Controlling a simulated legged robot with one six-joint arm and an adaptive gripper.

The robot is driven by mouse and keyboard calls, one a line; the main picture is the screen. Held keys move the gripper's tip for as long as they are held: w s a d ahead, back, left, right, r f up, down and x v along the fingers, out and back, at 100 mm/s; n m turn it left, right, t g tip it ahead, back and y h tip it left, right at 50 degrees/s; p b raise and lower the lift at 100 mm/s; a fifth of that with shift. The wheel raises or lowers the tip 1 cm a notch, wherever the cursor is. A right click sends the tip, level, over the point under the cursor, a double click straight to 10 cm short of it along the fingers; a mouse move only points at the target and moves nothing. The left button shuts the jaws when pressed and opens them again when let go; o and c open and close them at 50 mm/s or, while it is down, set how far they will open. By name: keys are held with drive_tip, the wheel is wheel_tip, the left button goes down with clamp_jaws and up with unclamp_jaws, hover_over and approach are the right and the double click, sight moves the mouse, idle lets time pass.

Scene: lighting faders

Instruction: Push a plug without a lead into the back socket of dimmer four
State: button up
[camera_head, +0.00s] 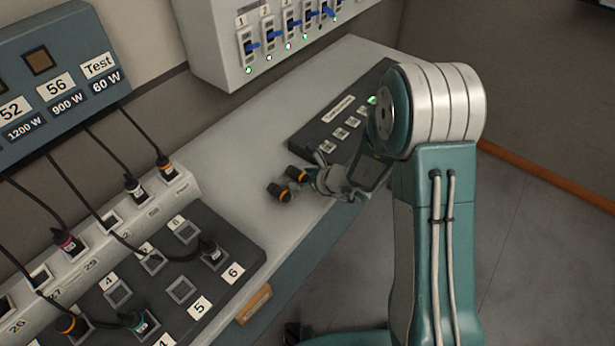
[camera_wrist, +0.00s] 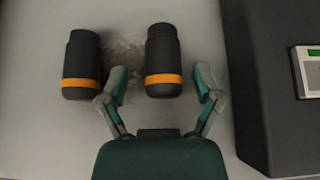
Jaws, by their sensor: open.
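Two short black plugs with orange bands, no lead visible on either, lie on the bench: a left plug (camera_wrist: 82,65) and a right plug (camera_wrist: 162,60). In the head view they are small dark pieces (camera_head: 279,192) beside my gripper (camera_head: 322,178). In the wrist view my gripper (camera_wrist: 162,82) is open, its fingers on either side of the right plug's banded end, with gaps visible. The dark dimmer board (camera_head: 240,243) has numbered sockets in two rows. The back socket by a label 4 (camera_head: 117,292) looks empty; a leaded plug (camera_head: 140,320) sits in front of it.
A pale socket strip (camera_head: 180,192) with leaded plugs runs behind the board. Cables droop from the blue-grey wattage panel (camera_head: 60,75). A dark control desk (camera_head: 318,135) lies close by my gripper. The bench between is clear.

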sight(304, 174)
drive_tip(key=shift+d, duration=0.3)
drive_tip(key=c, duration=0.4)
drive_tip(key=shift+d, duration=0.15)
drive_tip(key=c, duration=0.7)
drive_tip(key=shift+a+r, duration=0.3)
drive_tip(key=shift+r, duration=0.4)
drive_tip(key=shift+c, duration=0.2)
drive_tip(key=shift+d+r, duration=0.2)
drive_tip(key=shift+r, duration=1.2)
drive_tip(key=shift+a+r, duration=0.1)
drive_tip(key=shift+r, duration=0.35)
